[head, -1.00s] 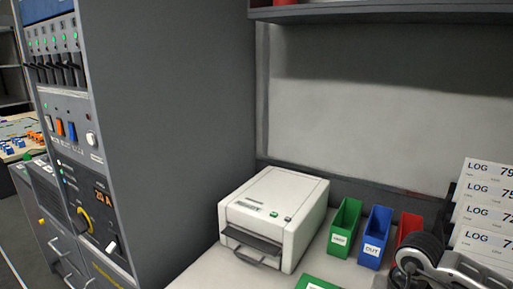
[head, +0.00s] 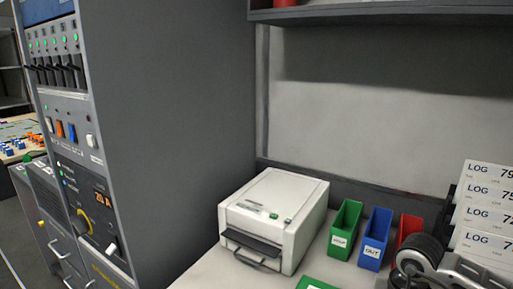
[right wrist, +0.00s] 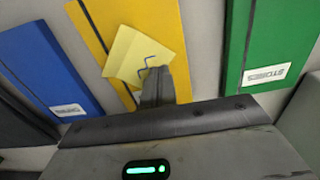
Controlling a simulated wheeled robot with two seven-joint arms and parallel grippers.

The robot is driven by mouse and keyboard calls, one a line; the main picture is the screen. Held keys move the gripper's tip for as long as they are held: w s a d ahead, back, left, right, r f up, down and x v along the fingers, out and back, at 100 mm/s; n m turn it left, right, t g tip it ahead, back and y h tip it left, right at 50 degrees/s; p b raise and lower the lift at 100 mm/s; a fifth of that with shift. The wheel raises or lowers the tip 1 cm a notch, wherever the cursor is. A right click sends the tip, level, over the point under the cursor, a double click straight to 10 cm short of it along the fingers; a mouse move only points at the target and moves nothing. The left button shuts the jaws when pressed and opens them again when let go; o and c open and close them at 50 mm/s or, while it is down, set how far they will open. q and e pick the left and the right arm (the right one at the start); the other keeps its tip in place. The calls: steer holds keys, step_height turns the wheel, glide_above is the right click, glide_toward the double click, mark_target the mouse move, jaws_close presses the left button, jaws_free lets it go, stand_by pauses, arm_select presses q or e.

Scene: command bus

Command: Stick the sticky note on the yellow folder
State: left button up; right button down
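The yellow folder (right wrist: 95,18) lies in the upper middle of the right wrist view, between two other folders. A pale yellow sticky note (right wrist: 126,55) shows over it, turned at an angle, with a small dark hooked mark on it. My right gripper (right wrist: 157,76) has its dark fingers together at the note's lower right edge and appears shut on it. I cannot tell whether the note touches the folder. The fingers hide part of the note and folder. The head view shows neither the yellow folder nor the note. My left gripper is not in view.
A blue folder (right wrist: 45,55) lies left and a green folder (right wrist: 258,45) right. In the head view a white printer-like machine (head: 272,205) stands by green (head: 345,230), blue (head: 376,238) and red (head: 409,229) bins. Log cards (head: 490,210) stand at the right.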

steer(key=shift+f+b, duration=0.85)
steer(key=shift+f, duration=0.05)
stand_by(0.7)
steer(key=shift+r, duration=0.1)
steer(key=shift+r+p, duration=1.45)
steer(key=shift+r, duration=1.05)
